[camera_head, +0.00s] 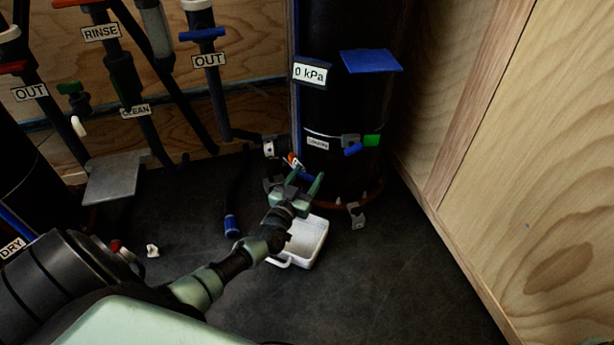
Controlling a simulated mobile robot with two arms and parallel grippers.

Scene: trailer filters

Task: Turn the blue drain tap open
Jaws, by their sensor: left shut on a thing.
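The blue drain tap (304,176) is low at the foot of the dark cylinder (340,110), just above the floor. Only a small part of its blue handle shows between my fingers. My left gripper (296,180) reaches in from the lower left and is shut on the blue tap handle. The gripper's green fingers hide much of the tap, so its exact angle is hard to tell. My right gripper is not in view.
A white tray (318,246) sits on the floor below my left gripper. A dark hose with a blue end (231,226) hangs to its left. A blue lever (353,149) and green piece (372,141) are on the cylinder. A wooden wall (540,190) bounds the right.

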